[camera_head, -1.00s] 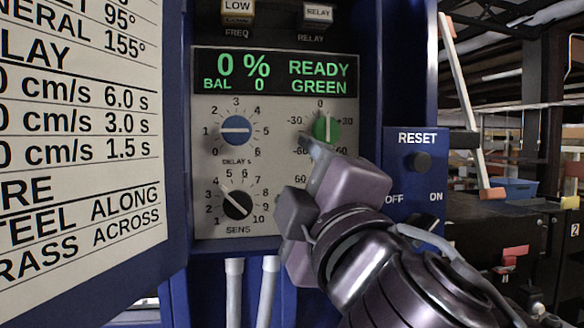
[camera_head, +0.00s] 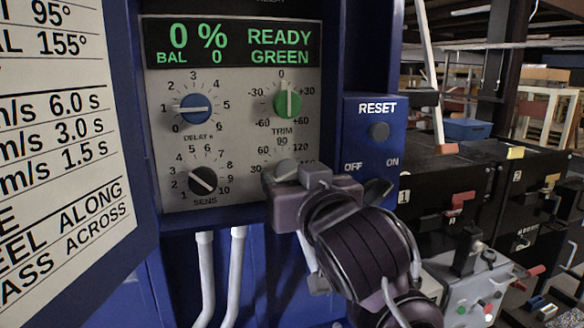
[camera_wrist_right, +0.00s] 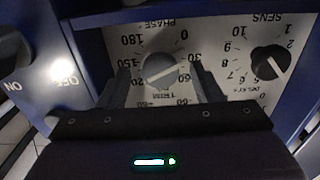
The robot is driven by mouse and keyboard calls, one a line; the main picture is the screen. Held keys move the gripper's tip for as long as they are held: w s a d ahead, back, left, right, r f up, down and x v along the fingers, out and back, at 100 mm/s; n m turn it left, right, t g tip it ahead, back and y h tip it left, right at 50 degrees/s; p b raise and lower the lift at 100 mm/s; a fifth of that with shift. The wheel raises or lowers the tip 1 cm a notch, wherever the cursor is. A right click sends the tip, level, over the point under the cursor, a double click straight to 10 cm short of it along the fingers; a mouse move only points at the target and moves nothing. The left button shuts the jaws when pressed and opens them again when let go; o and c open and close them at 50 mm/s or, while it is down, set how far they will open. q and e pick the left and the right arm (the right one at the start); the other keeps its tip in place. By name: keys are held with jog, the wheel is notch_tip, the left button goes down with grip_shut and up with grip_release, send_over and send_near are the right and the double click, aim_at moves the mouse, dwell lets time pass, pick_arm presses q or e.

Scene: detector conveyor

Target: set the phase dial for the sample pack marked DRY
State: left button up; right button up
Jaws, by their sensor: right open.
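The phase dial (camera_wrist_right: 160,70) is a grey round knob on the pale control panel, seen upside down in the right wrist view. My right gripper (camera_wrist_right: 163,76) is open, with one finger on each side of the dial; contact is not clear. In the head view, the right gripper (camera_head: 293,177) hides most of the phase dial (camera_head: 286,169) and its lower scale. The sample pack marked DRY and my left gripper are not in view.
Close by are the green TRIM knob (camera_head: 287,104), blue DELAY knob (camera_head: 195,108) and black SENS knob (camera_head: 203,181). The display (camera_head: 232,44) reads 0 %, READY GREEN. A RESET button (camera_head: 379,131) and OFF/ON switch (camera_head: 377,192) sit right. A printed chart (camera_head: 60,150) stands left.

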jog(key=shift+w+a, duration=0.1)
jog(key=shift+w, duration=0.15)
jog(key=c, duration=1)
jog(key=shift+n, duration=0.6)
jog(key=o, duration=1)
